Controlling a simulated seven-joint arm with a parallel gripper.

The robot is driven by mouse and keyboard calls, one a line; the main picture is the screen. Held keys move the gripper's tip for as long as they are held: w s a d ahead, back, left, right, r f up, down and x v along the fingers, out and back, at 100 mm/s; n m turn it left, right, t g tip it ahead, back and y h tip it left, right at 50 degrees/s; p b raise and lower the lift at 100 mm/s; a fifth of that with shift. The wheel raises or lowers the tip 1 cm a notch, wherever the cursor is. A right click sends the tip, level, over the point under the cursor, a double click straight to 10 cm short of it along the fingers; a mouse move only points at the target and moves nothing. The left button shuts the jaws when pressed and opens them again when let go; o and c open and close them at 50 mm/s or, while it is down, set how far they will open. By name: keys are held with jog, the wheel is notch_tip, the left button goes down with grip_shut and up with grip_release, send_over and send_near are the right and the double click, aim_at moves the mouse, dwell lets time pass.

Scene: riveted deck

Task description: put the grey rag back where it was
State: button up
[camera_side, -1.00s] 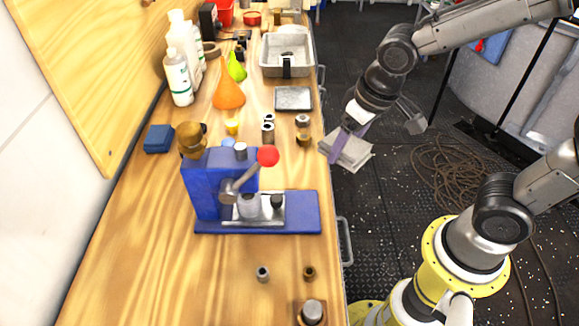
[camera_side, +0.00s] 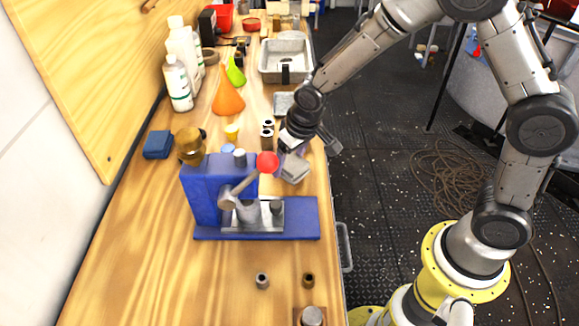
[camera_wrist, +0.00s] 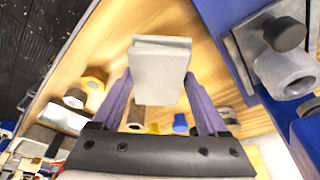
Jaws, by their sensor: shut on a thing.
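The grey rag (camera_wrist: 160,75) is a folded pale grey pad between the two purple fingers of my gripper (camera_wrist: 160,100) in the wrist view. In the side view my gripper (camera_side: 291,151) is over the workbench, just right of the blue press (camera_side: 206,195) and its red knob. The gripper is shut on the rag (camera_side: 295,168), which hangs below the fingers, tilted. Whether the rag touches the bench top cannot be told. The fingers are largely hidden by the wrist in the side view.
Small metal bushings (camera_side: 267,138) stand behind the gripper, partly hidden by it. A grey tray (camera_side: 283,103) and a metal pan (camera_side: 287,58) lie farther back. An orange funnel (camera_side: 228,98) and white bottles (camera_side: 178,84) stand at left. The front of the wooden bench (camera_side: 150,270) has free room.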

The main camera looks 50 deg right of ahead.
jog(key=shift+s+f, duration=0.1)
jog(key=shift+f, duration=1)
jog(key=shift+f, duration=0.15)
jog(key=o, duration=1.2)
jog(key=v, duration=1.2)
jog(key=shift+r, duration=0.3)
jog(key=s+d+r, duration=0.2)
jog(key=s+r, duration=0.1)
jog(key=s, duration=0.4)
jog(key=s+d+r+t, duration=0.1)
jog(key=s+d+r, duration=0.1)
jog(key=s, duration=0.5)
jog(key=s+d+r+t, duration=0.1)
jog(key=s+d+r, duration=0.2)
jog(key=s, duration=0.5)
jog(key=shift+d+r, duration=0.25)
jog(key=shift+r, duration=0.15)
